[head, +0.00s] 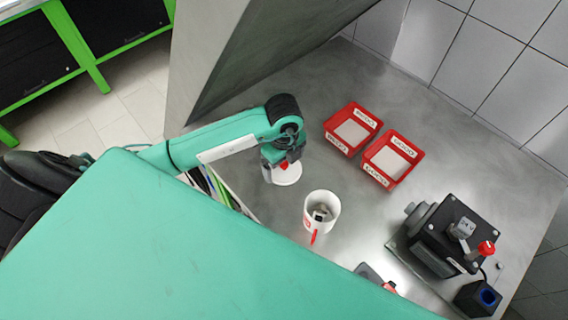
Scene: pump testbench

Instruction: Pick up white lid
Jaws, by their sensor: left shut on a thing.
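The white lid (288,176) is a round white disc below the fingers of my left gripper (283,163). My left gripper points down and is shut on the lid; a small red spot shows at the fingertips. I cannot tell whether the lid touches the table or hangs just above it. A white cup (332,205) with a red mark stands open on the table to the lower right of the lid, with some dark and grey items inside.
Two red bins (352,128) (403,146) with labels stand behind and to the right. A grey wall panel (215,60) rises at the left. The table (455,140) is clear between bins and pump.

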